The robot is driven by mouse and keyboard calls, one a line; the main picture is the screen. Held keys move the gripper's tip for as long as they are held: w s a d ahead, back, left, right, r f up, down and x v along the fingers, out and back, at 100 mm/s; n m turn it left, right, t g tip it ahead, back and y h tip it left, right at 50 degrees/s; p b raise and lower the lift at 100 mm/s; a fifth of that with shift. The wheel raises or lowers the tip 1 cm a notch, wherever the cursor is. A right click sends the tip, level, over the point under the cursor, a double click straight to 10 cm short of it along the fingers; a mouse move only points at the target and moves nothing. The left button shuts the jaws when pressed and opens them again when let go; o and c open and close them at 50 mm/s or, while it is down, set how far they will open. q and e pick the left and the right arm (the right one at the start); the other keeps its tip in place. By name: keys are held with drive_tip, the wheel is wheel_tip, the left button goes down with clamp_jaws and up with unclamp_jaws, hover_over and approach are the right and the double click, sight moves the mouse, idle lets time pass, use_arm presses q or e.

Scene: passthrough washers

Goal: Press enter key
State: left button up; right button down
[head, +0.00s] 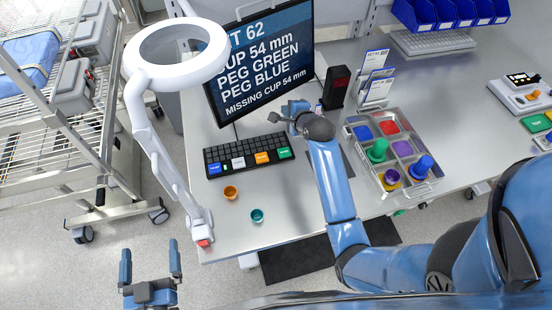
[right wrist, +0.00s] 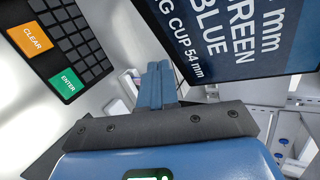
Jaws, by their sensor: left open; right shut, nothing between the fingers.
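The black keyboard (head: 240,149) lies on the grey table below the monitor. Its green ENTER key (head: 284,153) is at the right end of the bottom row. In the right wrist view the ENTER key (right wrist: 67,84) shows at the left, below the orange CLEAR key (right wrist: 32,38). My right gripper (head: 294,108) is shut and empty, beyond and slightly right of the key in the head view. Its closed fingers (right wrist: 157,82) are apart from the key. My left gripper (head: 150,262) is open and empty, off the table's front left.
The monitor (head: 262,55) stands behind the keyboard and a white ring lamp (head: 150,135) at its left. An orange cup (head: 231,192) and a teal cup (head: 257,215) sit in front. A tray (head: 415,187) with pegs and coloured parts is at the right.

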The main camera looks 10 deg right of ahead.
use_arm(q)
drive_tip(key=shift+s+a, duration=0.15)
use_arm(e)
drive_tip(key=s+a+f+m+g, duration=0.1)
drive_tip(key=s+f+m+g, duration=0.1)
drive_tip(key=f+m, duration=0.3)
drive_tip(key=shift+s+m+g, duration=0.3)
drive_tip(key=shift+s+g, duration=0.1)
drive_tip(key=shift+s, duration=0.3)
use_arm(q)
drive_tip(key=shift+s+a, duration=0.1)
drive_tip(key=shift+a, duration=0.05)
use_arm(e)
drive_tip(key=shift+s+a, duration=0.1)
drive_tip(key=shift+a, duration=0.05)
use_arm(q)
drive_tip(key=shift+f, duration=0.1)
use_arm(e)
drive_tip(key=b, duration=0.8)
hover_over(285, 154)
wheel_tip(285, 154, down, 7)
drive_tip(key=shift+r, duration=0.1)
drive_tip(key=shift+f, duration=1)
use_arm(q)
wheel_tip(285, 154, down, 8)
